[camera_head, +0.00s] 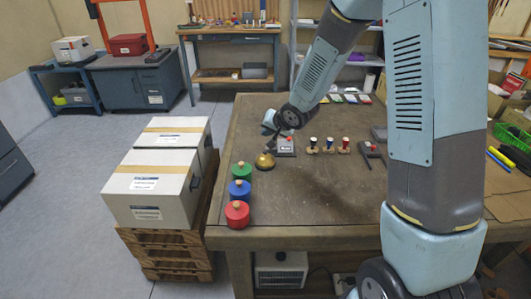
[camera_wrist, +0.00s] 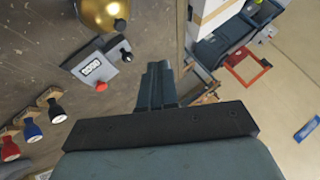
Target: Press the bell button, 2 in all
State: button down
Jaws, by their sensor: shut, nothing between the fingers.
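The brass dome bell (camera_head: 265,161) stands on the table near its left edge. My gripper (camera_head: 271,134) is above and behind the bell in the head view. Its fingers (camera_wrist: 157,72) are together and hold nothing. In the wrist view the fingertips are apart from the bell. In the head view I cannot tell how much height separates them.
A grey box (camera_head: 286,149) with a red knob and display stands right of the bell. Three stamps (camera_head: 329,146) are farther right. White boxes (camera_head: 150,190) stand beside the table. The middle front is clear.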

aim_at(265, 153)
dwell(0.7)
jog(key=shift+r, duration=1.8)
jog(key=shift+f, duration=0.15)
jog(key=shift+f, duration=4.25)
jog(key=shift+f, duration=0.1)
jog(key=shift+f, duration=0.25)
